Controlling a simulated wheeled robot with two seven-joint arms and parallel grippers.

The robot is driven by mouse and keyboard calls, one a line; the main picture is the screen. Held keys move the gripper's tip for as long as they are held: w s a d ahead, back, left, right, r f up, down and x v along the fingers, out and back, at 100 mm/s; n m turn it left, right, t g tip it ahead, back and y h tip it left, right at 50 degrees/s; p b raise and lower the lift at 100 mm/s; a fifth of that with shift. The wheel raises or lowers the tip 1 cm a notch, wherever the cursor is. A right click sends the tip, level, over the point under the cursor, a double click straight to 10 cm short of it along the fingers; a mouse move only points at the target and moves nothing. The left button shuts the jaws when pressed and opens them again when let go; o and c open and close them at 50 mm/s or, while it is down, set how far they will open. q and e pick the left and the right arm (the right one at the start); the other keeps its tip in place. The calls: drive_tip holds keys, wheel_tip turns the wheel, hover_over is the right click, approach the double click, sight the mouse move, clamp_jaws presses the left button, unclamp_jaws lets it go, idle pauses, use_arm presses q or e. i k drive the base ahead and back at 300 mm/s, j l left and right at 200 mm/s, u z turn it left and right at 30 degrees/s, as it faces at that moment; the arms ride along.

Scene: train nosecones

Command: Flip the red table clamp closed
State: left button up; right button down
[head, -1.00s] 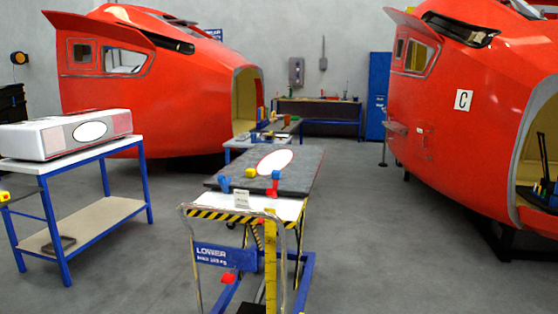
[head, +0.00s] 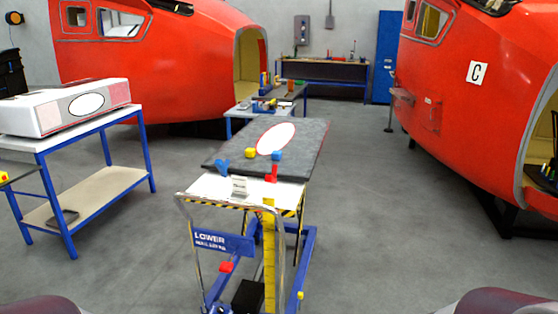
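A small red clamp (head: 271,172) stands upright at the near edge of the dark slab (head: 228,150) on the lift cart, in the middle of the head view. It is small, and I cannot tell the exact position of its handle. A blue clamp-like piece (head: 222,167) stands to its left at the same edge. A yellow block (head: 250,153) and a blue block (head: 277,155) sit on the slab near the white oval. Neither of my grippers shows; only dark rounded shapes appear at the bottom corners.
The lift cart's handle frame (head: 187,225) faces me. A blue-legged table (head: 68,140) with a white box (head: 66,106) stands left. Large red nosecones stand back left (head: 150,70) and right (head: 450,90). Grey floor is free on both sides of the cart.

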sight(271, 179)
drive_tip(key=i+l, duration=0.2)
drive_tip(key=i, duration=0.25)
drive_tip(key=i+l+u, duration=0.1)
drive_tip(key=i+l, duration=0.15)
drive_tip(key=i, duration=0.25)
drive_tip(key=i+l, duration=0.25)
drive_tip(key=i, duration=0.2)
drive_tip(key=i+l+u, duration=0.1)
drive_tip(key=i+l, duration=0.15)
drive_tip(key=i, duration=0.2)
